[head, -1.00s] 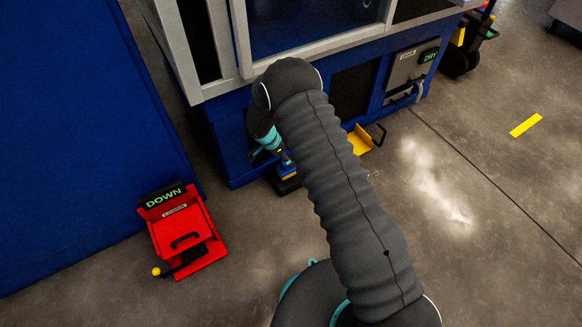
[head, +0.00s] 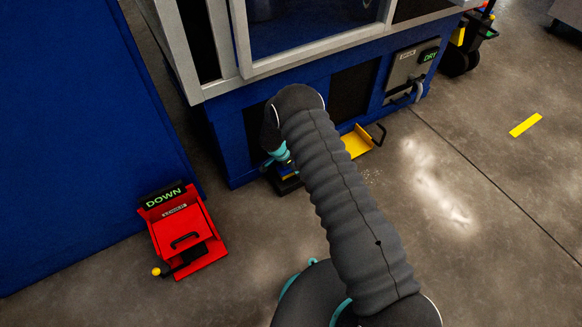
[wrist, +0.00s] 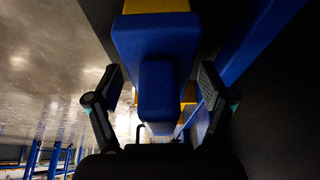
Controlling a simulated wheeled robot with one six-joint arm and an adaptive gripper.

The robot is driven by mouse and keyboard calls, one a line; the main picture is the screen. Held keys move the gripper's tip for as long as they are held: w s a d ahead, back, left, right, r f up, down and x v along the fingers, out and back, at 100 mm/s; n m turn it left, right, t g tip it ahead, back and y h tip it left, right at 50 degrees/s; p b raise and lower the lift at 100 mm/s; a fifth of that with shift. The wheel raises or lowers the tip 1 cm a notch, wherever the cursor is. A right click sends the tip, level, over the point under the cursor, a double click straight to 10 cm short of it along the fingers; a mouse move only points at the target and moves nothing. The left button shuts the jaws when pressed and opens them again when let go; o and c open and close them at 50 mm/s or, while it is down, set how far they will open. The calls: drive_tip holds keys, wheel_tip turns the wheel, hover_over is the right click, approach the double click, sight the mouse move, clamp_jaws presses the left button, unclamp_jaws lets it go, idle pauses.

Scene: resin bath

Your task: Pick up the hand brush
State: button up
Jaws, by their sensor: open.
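The hand brush (wrist: 157,40) is a blue piece with a long blue handle and yellow at its far end. It fills the middle of the wrist view. My gripper (wrist: 162,88) is open, with one finger on each side of the blue handle. I see a gap on both sides, so the fingers do not appear to touch it. In the head view my gripper (head: 279,156) is low by the blue machine base, and my arm hides most of the brush there.
A yellow dustpan (head: 356,141) lies on the floor right of my arm. The blue machine base (head: 232,148) rises close behind my gripper. A red box marked DOWN (head: 187,238) stands at the left.

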drive_tip(key=c, duration=1.4)
drive_tip(key=shift+r, duration=0.45)
wheel_tip(320, 180, up, 4)
drive_tip(key=shift+d+f, duration=0.1)
drive_tip(key=s+d+r, duration=0.1)
drive_tip(key=d+r, duration=0.1)
drive_tip(key=d, duration=0.1)
drive_tip(key=s+d+r, duration=0.1)
drive_tip(key=d+r, duration=0.1)
drive_tip(key=d, duration=0.2)
drive_tip(key=s+d+r, duration=0.1)
drive_tip(key=d+r, duration=0.1)
drive_tip(key=d, duration=0.2)
drive_tip(key=shift+s+r+b, duration=0.2)
drive_tip(key=shift+b, duration=0.2)
